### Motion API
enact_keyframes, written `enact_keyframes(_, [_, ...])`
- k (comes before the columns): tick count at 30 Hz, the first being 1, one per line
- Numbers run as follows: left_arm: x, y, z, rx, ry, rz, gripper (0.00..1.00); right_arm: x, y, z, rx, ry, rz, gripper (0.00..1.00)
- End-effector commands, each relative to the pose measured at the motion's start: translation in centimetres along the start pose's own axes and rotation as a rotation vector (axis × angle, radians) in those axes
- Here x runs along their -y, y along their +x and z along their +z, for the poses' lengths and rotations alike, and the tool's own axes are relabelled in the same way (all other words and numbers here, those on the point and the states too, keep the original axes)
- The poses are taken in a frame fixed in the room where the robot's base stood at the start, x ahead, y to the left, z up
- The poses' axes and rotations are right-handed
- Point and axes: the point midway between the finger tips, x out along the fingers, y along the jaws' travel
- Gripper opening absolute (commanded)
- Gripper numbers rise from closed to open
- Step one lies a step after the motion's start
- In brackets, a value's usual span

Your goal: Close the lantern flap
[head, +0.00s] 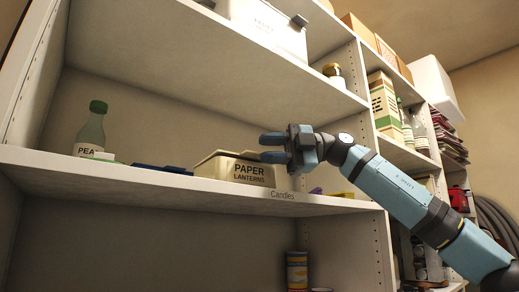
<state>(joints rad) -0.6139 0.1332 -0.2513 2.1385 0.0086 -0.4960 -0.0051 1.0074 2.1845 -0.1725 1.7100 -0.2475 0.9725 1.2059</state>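A cream box labelled "PAPER LANTERNS" (240,176) sits on the middle shelf, near its front edge. A tan flap (217,154) shows along the top left of the box and looks raised a little; its exact angle is hard to tell. My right gripper (264,147) reaches in from the right, with its two fingers apart and pointing left. It is just above the right end of the box, with nothing between the fingers. I cannot tell whether the lower finger touches the box. My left gripper is out of view.
A green bottle (92,130) stands at the left of the same shelf (150,177), with a flat dark-blue item (163,169) between it and the box. Small purple and yellow items lie right of the box. The upper shelf (250,70) overhangs; an upright (377,150) stands behind my arm.

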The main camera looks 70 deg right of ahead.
Motion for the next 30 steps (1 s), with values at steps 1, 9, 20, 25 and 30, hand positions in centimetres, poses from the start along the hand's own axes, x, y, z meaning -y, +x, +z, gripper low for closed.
enact_keyframes(1, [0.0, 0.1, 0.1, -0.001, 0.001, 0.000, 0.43, 0.0, -1.3, 0.0, 0.002, -0.001, 0.005, 0.30])
enact_keyframes(9, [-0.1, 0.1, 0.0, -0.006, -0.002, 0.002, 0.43, -0.1, -7.5, 0.0, 0.002, -0.001, 0.005, 0.30])
enact_keyframes(20, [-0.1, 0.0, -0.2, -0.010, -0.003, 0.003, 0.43, 0.0, -11.2, 0.0, 0.000, 0.000, 0.001, 0.30])
enact_keyframes(25, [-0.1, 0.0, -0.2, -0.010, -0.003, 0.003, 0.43, 0.0, -11.3, 0.0, 0.000, 0.000, 0.000, 0.30])
enact_keyframes(30, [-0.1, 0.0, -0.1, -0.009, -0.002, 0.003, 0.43, 0.0, -11.3, 0.0, 0.000, 0.000, 0.000, 0.30])
